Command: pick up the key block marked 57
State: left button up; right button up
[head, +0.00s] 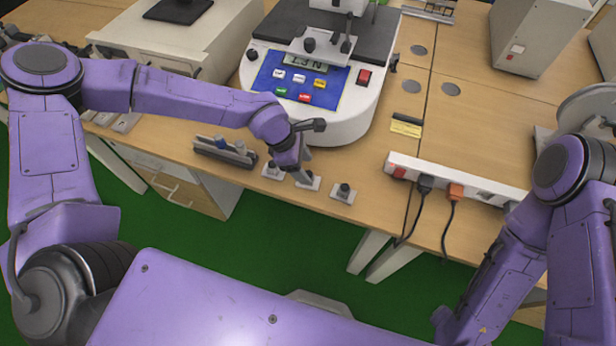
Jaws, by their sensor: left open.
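Small light key blocks with dark knobs stand in a row near the table's front edge: a left one (271,171), a middle one (313,184) and a right one (343,193). Their markings are too small to read, so I cannot tell which is 57. My left gripper (300,176) is open, pointing down at the middle block and partly covering it. I cannot tell whether its fingers touch the block. My right arm shows at the right, but its gripper is not in view.
A white testing machine (345,125) with a blue button panel stands just behind the blocks. A dark rack (224,152) lies to their left at the edge. A power strip (455,181) with plugged cables is to the right. Some bare table lies between blocks and strip.

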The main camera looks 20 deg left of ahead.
aim_at(308, 173)
pick_arm(q)
jog(key=x, duration=0.3)
jog(key=p+x, duration=0.1)
jog(key=shift+a+f, duration=0.1)
jog(key=shift+f, duration=0.4)
grip_shut()
